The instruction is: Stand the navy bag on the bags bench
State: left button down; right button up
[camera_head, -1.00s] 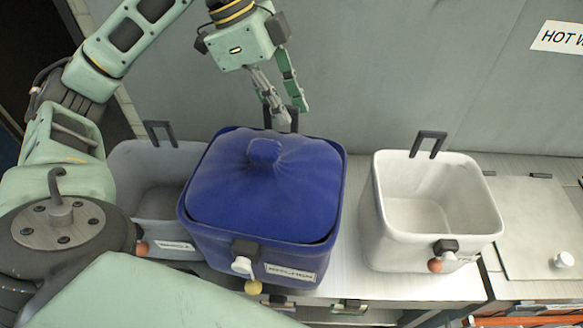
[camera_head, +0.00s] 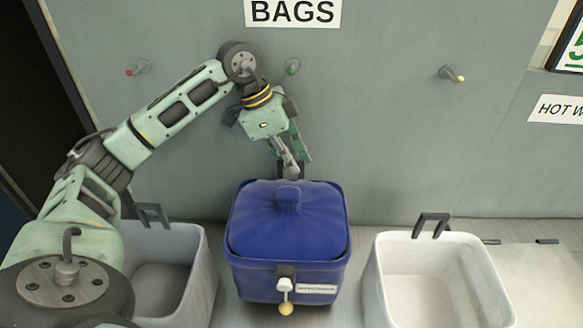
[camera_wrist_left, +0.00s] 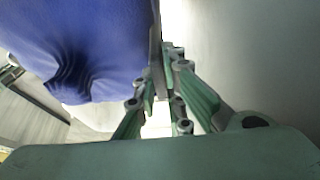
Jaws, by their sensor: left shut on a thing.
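The navy bag (camera_head: 286,235) is a deep blue, boxy bag with a puffed lid, a white label and a yellow ball at its front. It is upright over the bags bench (camera_head: 352,295), between two other bags. My left gripper (camera_head: 292,170) is behind it, shut on its dark rear handle. In the left wrist view, the blue side (camera_wrist_left: 80,45) fills the upper left, close beside the fingers (camera_wrist_left: 165,95). The bag's underside is hidden, so I cannot tell whether it touches the bench. My right gripper is out of view.
A grey open bag (camera_head: 205,265) stands at left and a white open bag (camera_head: 430,275) at right, with narrow gaps to the navy bag. The wall behind carries a BAGS sign (camera_head: 292,12) and pegs, including a yellow-tipped one (camera_head: 452,74).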

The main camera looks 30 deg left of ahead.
aim_at(295, 180)
pick_arm(q)
jog(key=shift+w+f, duration=0.1)
jog(key=shift+w, duration=0.1)
jog(key=shift+f, duration=0.3)
notch_tip(295, 180, down, 3)
jog(key=shift+p, duration=0.9)
jog(key=shift+f, duration=0.2)
jog(key=c, duration=1.8)
grip_release()
jog(key=shift+c, duration=0.2)
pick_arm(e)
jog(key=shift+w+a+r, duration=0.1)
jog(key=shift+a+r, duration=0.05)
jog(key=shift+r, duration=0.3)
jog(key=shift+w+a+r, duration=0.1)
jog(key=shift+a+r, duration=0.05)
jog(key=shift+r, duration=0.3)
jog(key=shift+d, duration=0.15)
